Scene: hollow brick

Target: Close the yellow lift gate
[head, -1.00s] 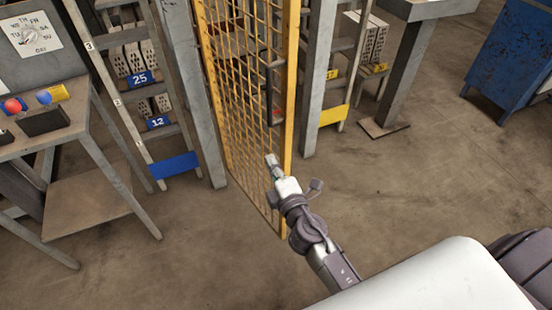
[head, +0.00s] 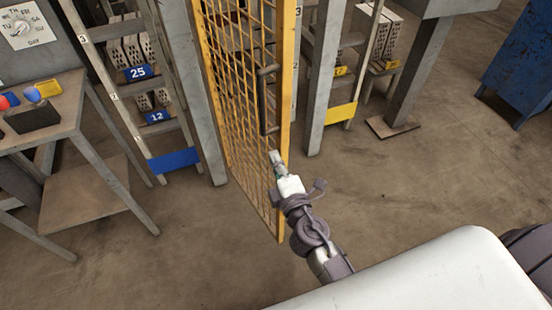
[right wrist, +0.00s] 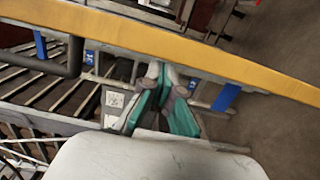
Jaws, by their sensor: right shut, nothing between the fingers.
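The yellow lift gate (head: 236,110) is a mesh panel in a yellow frame. It stands swung open toward me from the grey posts, its free edge nearest me. A dark vertical handle (head: 266,100) is on the gate near that edge. My right gripper (head: 277,158) is shut and empty, close to the gate's free edge and just below the handle. In the right wrist view the shut fingers (right wrist: 158,75) are in front of the yellow frame bar (right wrist: 190,52), with the handle (right wrist: 72,58) to the left. I cannot tell whether they touch the gate. My left gripper is out of view.
A workbench (head: 60,110) with a dial panel and coloured buttons stands at the left. Racks with bricks stand behind the gate on both sides. A grey pedestal (head: 415,70) and a blue cabinet (head: 520,70) are at the right. The floor (head: 400,180) right of the gate is clear.

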